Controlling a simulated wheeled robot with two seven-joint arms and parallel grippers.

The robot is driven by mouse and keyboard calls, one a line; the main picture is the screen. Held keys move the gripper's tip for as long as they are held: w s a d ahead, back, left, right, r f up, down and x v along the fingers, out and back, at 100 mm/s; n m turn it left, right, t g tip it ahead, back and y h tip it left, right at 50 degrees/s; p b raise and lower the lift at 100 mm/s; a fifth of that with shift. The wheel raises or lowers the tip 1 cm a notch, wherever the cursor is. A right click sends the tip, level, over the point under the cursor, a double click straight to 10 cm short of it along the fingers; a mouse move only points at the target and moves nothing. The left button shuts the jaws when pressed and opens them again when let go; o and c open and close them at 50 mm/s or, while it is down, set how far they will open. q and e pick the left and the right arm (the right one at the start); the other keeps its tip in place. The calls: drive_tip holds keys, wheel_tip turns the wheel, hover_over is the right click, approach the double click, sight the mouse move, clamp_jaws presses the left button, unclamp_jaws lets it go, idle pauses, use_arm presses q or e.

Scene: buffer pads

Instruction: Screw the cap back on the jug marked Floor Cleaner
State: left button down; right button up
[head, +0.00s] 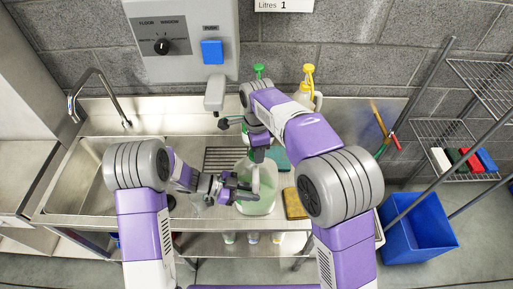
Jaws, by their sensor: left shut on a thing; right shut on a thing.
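A translucent jug (262,203) with pale green liquid stands upright at the counter's front, below the dispenser. Its label cannot be read from here. My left gripper (243,189) comes in from the left and is shut on the jug's handle side. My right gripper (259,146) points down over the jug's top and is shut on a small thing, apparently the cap. The gripper hides most of it, and I cannot tell whether it touches the jug's neck.
A steel sink (92,190) with a tap (88,85) lies left. A sponge (294,204) and teal cloth (279,158) lie right of the jug. A yellow-topped bottle (306,92) stands behind. The dispenser (183,40) hangs above; a blue bin (417,230) is at right.

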drive_tip(key=m, duration=0.6)
drive_tip(key=shift+s+m, duration=0.1)
drive_tip(key=shift+m, duration=0.3)
drive_tip(key=m, duration=0.7)
drive_tip(key=shift+a, duration=0.1)
drive_tip(key=o, duration=1)
drive_tip(key=shift+s+r, duration=0.1)
drive_tip(key=shift+r, duration=2.15)
drive_tip(key=shift+c, duration=0.4)
